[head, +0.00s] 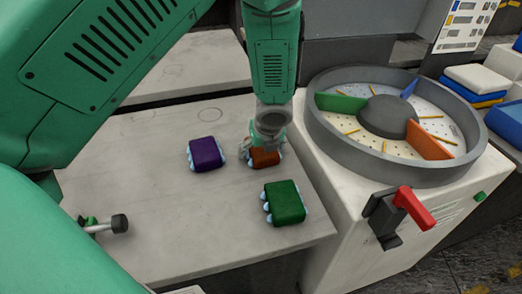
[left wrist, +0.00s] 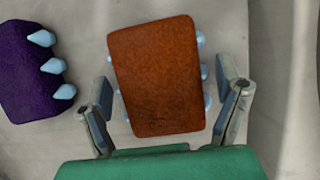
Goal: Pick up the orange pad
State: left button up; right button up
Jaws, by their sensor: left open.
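The orange pad (head: 265,158) lies on the pale table, partly hidden under my left gripper (head: 261,150) in the head view. In the left wrist view the orange pad (left wrist: 158,76) fills the middle, slightly tilted, with pale blue nubs along its right side. My left gripper (left wrist: 165,105) is open, with one finger on each side of the pad's lower part. A gap shows between the fingers and the pad. My right gripper does not show in either view.
A purple pad (head: 206,154) lies left of the orange pad, and a green pad (head: 285,202) lies nearer the front. A round drum (head: 320,130) with coloured dividers stands at right on a white cabinet with a red-handled lever (head: 413,207). The table's left part is mostly clear.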

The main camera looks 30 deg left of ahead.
pick_arm(q)
jog(key=shift+d, duration=0.5)
jog(key=shift+a+f, duration=0.35)
jog(key=shift+a, duration=0.4)
jog(key=shift+c, duration=1.1)
jog(key=shift+d, duration=0.1)
jog(key=c, duration=0.7)
jog(key=shift+d+r, duration=0.1)
jog(key=shift+d, duration=0.1)
jog(key=c, duration=0.4)
jog(key=shift+d, duration=0.35)
jog(key=shift+a+r, duration=0.1)
jog(key=shift+a, duration=0.05)
